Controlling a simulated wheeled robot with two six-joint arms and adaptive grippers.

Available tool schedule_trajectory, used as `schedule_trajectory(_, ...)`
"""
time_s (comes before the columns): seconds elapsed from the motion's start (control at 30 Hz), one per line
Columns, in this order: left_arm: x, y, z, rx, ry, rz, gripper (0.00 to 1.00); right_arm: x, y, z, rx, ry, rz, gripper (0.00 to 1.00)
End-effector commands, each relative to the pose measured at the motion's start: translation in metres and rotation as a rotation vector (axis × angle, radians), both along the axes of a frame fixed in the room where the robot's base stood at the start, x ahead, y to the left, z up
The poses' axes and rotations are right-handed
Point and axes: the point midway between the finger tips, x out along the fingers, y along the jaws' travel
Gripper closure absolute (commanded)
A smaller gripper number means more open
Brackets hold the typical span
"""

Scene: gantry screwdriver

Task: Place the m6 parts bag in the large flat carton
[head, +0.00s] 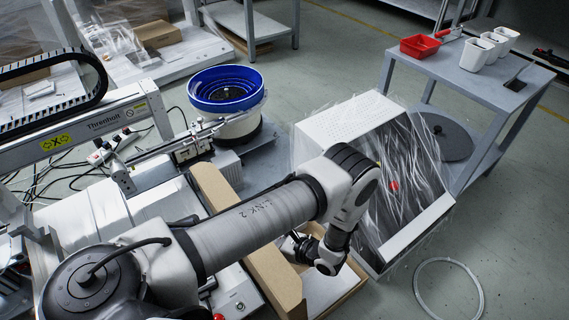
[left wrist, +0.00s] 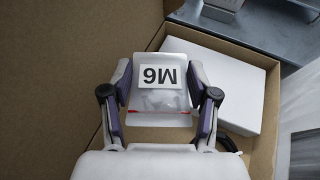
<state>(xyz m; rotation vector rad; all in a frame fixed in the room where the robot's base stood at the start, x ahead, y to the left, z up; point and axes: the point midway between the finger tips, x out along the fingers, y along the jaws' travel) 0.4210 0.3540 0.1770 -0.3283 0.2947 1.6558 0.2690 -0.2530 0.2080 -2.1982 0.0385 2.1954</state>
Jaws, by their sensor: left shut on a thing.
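The m6 parts bag (left wrist: 160,95) is a clear pouch with a white label reading M6, upside down in the left wrist view. My left gripper (left wrist: 160,90) is shut on it, with a finger at each side edge. In the left wrist view the bag is over the open large flat carton (left wrist: 262,145), with brown cardboard around it. In the head view the carton (head: 275,275) is partly hidden behind my left arm, and the bag cannot be made out. My right gripper is in neither view.
A white box (left wrist: 240,85) lies inside the carton to the right of the bag. A plastic-wrapped cabinet (head: 375,170) stands just beyond the carton. A blue bowl feeder (head: 225,88) is further back. A grey table (head: 470,75) with red and white bins stands at the back right.

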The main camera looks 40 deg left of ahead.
Motion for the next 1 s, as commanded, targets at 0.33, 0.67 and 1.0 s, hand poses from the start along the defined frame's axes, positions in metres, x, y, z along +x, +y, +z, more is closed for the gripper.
schedule_trajectory(0.33, -0.001, 0.0, -0.07, 0.001, 0.0, 0.001, 0.76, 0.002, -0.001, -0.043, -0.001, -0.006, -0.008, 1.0)
schedule_trajectory(0.67, 0.0, 0.0, -0.097, 0.0, 0.0, 0.001, 0.76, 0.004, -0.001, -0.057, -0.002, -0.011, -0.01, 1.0)
schedule_trajectory(1.0, 0.0, 0.0, -0.105, 0.0, 0.0, 0.0, 0.76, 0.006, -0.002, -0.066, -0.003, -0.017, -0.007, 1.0)
